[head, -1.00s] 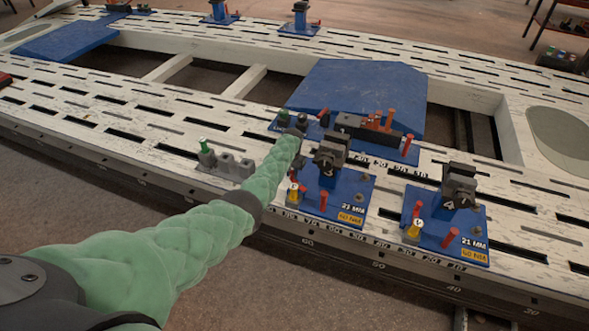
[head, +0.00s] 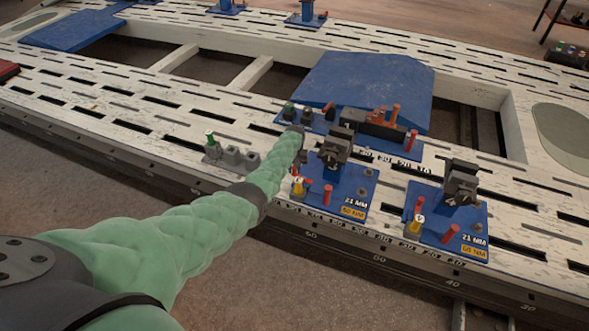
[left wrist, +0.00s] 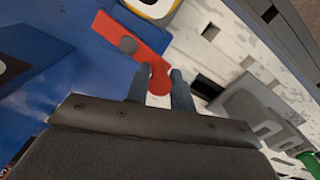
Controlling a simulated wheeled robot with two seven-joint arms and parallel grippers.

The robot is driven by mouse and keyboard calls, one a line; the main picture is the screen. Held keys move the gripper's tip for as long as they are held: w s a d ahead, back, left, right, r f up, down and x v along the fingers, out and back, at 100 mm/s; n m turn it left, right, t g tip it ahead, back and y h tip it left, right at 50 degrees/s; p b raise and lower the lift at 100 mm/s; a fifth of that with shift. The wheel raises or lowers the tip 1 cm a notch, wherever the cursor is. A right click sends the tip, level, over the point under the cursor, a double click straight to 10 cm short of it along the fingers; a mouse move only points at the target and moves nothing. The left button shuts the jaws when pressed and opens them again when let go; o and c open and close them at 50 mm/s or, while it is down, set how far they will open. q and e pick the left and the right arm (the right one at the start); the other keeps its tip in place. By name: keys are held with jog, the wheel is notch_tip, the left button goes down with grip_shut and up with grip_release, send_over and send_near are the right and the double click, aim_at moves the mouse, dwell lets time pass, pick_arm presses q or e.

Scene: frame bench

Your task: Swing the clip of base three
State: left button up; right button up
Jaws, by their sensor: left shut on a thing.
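Base three (head: 345,202) is a blue plate on the white slotted frame, with a dark upright block marked 3 (head: 335,150). It carries red pegs, a yellow piece (head: 299,187) and a "21 MM" label. My left gripper (left wrist: 157,82) is at the left side of this base. In the left wrist view its two dark fingers are shut around the rounded end of a red clip (left wrist: 140,40). The clip runs up and left over the blue plate and has a grey round pin on it. In the head view my forearm and wrist hide the clip.
Base four (head: 450,225), a similar blue plate, stands to the right. A grey block with a green peg (head: 232,156) lies left of my gripper. Behind base three is a blue plate with dark blocks and red pegs (head: 383,130). A blue ramp (head: 365,82) lies beyond.

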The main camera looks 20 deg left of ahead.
pick_arm(q)
jog(key=o, duration=0.9)
jog(key=shift+r, duration=0.1)
jog(key=shift+r+p, duration=0.3)
jog(key=shift+r, duration=3.45)
